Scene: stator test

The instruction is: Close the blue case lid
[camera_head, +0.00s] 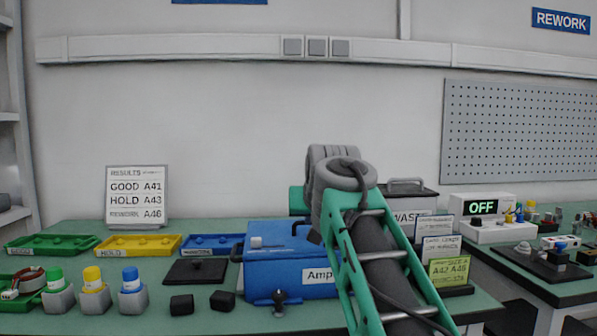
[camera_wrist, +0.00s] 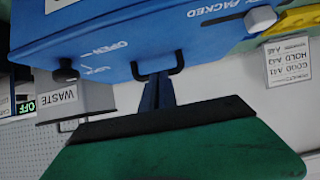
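In the wrist view the blue case (camera_wrist: 110,30) appears upside down, with "OPEN" and "PACKED" lettering, a white slider (camera_wrist: 260,19) and a black handle (camera_wrist: 157,71). My gripper (camera_wrist: 157,82) has its narrow dark fingers together at the handle; I cannot tell whether they touch it.
Green, yellow (camera_head: 138,244) and blue (camera_head: 212,244) trays lie to the left, with a black plate (camera_head: 196,271), colour-capped pots and two black blocks (camera_head: 222,300) in front. A "WASTE" bin (camera_head: 410,200) and cards (camera_head: 449,271) stand to the right.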

